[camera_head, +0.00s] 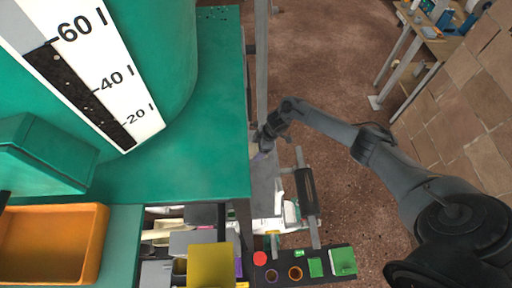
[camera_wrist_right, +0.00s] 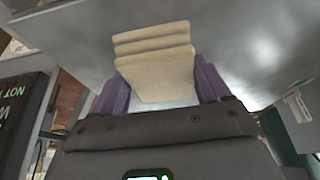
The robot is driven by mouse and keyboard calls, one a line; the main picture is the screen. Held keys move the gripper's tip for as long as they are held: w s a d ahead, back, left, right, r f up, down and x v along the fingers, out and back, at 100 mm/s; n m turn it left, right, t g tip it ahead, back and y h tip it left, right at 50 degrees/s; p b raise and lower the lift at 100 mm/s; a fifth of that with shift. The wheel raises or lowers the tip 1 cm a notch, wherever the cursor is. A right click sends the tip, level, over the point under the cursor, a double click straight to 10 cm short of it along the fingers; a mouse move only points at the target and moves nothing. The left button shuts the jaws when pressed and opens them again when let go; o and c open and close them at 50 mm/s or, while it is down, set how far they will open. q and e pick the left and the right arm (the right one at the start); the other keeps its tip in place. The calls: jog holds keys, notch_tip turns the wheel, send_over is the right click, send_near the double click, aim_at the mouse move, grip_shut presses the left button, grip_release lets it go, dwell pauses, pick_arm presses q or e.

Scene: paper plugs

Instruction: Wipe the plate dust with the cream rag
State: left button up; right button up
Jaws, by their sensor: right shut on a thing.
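My right gripper (camera_head: 262,152) reaches in from the right in the head view and stands over a narrow grey metal plate (camera_head: 263,188). In the right wrist view its purple fingers are shut on the folded cream rag (camera_wrist_right: 155,75). The rag is in front of a grey metal surface (camera_wrist_right: 260,40); I cannot tell whether it touches it. The rag is too small to make out in the head view. I cannot make out dust on the plate. My left gripper is not in view.
A green machine (camera_head: 215,160) with a level scale (camera_head: 95,75) fills the left. An orange bin (camera_head: 103,240) is at lower left. A control panel (camera_head: 318,272) with several buttons is below the plate. Brown floor (camera_head: 330,60) lies open at the upper right.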

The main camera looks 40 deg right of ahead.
jog(key=p+v, duration=0.1)
jog(key=v, duration=0.1)
jog(key=shift+s+r+p, duration=0.15)
jog(key=shift+r+p, duration=0.25)
jog(key=shift+w+a+r+p, duration=0.15)
jog(key=shift+w+r+p, duration=0.1)
jog(key=shift+r+p, duration=1.25)
jog(key=shift+r, duration=0.05)
jog(key=shift+r+p, duration=1.2)
jog(key=shift+r, duration=0.05)
